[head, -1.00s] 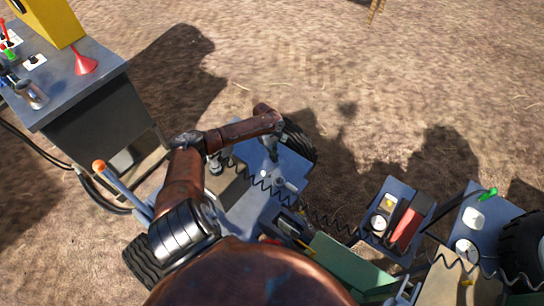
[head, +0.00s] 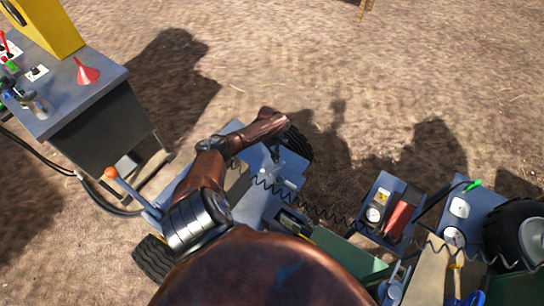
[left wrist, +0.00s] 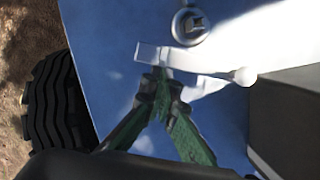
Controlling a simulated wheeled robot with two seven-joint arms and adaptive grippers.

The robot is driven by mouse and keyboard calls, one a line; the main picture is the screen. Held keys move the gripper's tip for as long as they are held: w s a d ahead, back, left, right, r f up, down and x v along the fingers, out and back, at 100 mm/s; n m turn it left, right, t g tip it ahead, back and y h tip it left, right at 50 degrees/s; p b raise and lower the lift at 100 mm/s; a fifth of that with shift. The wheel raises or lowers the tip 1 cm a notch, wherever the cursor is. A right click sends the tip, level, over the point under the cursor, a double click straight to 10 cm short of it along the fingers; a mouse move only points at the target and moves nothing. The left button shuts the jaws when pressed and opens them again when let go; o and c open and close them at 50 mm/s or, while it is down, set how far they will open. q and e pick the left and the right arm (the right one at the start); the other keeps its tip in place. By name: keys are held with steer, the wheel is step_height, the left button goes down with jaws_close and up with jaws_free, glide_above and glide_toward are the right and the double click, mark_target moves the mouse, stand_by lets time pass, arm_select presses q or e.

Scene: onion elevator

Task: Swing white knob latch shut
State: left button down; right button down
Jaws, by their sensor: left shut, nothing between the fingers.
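The white latch (left wrist: 208,88) lies over a blue metal plate (left wrist: 105,30) in the left wrist view. A small round white knob (left wrist: 243,76) is at its right end. My left gripper (left wrist: 160,82) has green fingers that come together at the tips, shut and empty. The tips are at the left end of the latch, just below a pale flat tab; I cannot tell whether they touch it. In the head view the left gripper (head: 275,153) points down over the blue deck (head: 238,205), partly hidden by my arm. My right gripper does not show.
A grey bolt head (left wrist: 190,25) sits above the latch, and a dark box (left wrist: 285,115) stands to the right. A black tyre (left wrist: 48,100) is at left. In the head view, a grey workbench (head: 110,125) stands left and a blue panel with gauges (head: 385,205) right.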

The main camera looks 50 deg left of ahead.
mark_target(281, 166)
arm_select(q)
steer(key=shift+w+d+r+m+p, duration=0.15)
steer(key=shift+d+m+p, duration=0.25)
steer(key=shift+m, duration=0.2)
steer(key=shift+w+d+m, duration=0.1)
steer(key=shift+d+m, duration=0.1)
steer(key=shift+m, duration=0.3)
steer(key=m, duration=0.1)
steer(key=d+m+g, duration=0.1)
steer(key=shift+d+m+p, duration=0.3)
steer(key=shift+m+p, duration=0.1)
steer(key=d+m+p, duration=0.1)
steer(key=m, duration=0.1)
steer(key=shift+d+m+g+y, duration=0.2)
steer(key=shift+m+g+y, duration=0.1)
steer(key=shift+y, duration=0.1)
steer(key=d+m+p, duration=0.1)
steer(key=m, duration=0.1)
steer(key=s+d+m+y+p, duration=0.1)
steer(key=m, duration=0.1)
steer(key=shift+s+m+g, duration=0.1)
steer(key=shift+m+g, duration=0.2)
steer(key=shift+s+d+p, duration=0.15)
steer(key=shift+d+p, duration=0.1)
steer(key=shift+p, duration=0.2)
steer(key=shift+d+f, duration=0.1)
steer(key=shift+f, duration=0.1)
